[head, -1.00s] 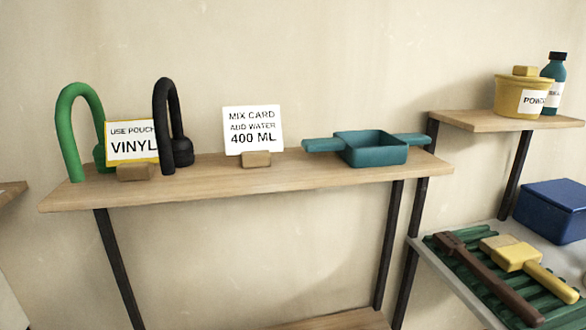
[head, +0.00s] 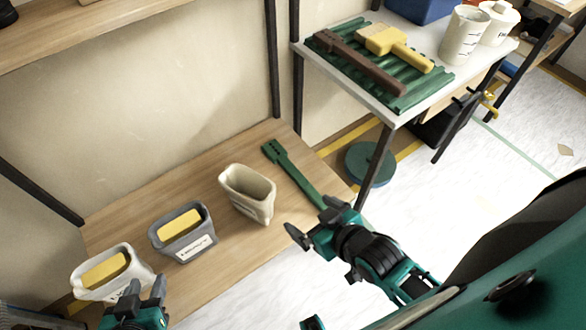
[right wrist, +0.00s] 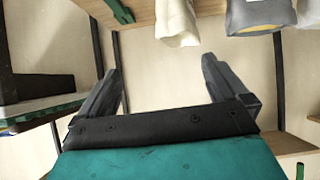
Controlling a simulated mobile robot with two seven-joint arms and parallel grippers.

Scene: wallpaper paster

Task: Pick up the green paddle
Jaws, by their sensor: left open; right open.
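The green paddle (head: 288,168) lies on the low wooden shelf (head: 190,160), its slotted end toward the wall and its handle running toward the front right edge. My right gripper (head: 312,218) is open near the handle end, which it partly hides. In the right wrist view the open jaws (right wrist: 165,80) hold nothing; a dark green strip (right wrist: 118,10), likely the paddle's handle, shows beyond the left finger. My left gripper (head: 147,284) is open and empty at the lower left, in front of the white container (head: 115,280).
A cream container (head: 247,195) stands just left of the paddle. A grey container (head: 184,235) and the white one each hold a yellow block. At the upper right, a white table (head: 400,115) carries a brown tool and a yellow brush on a green rack.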

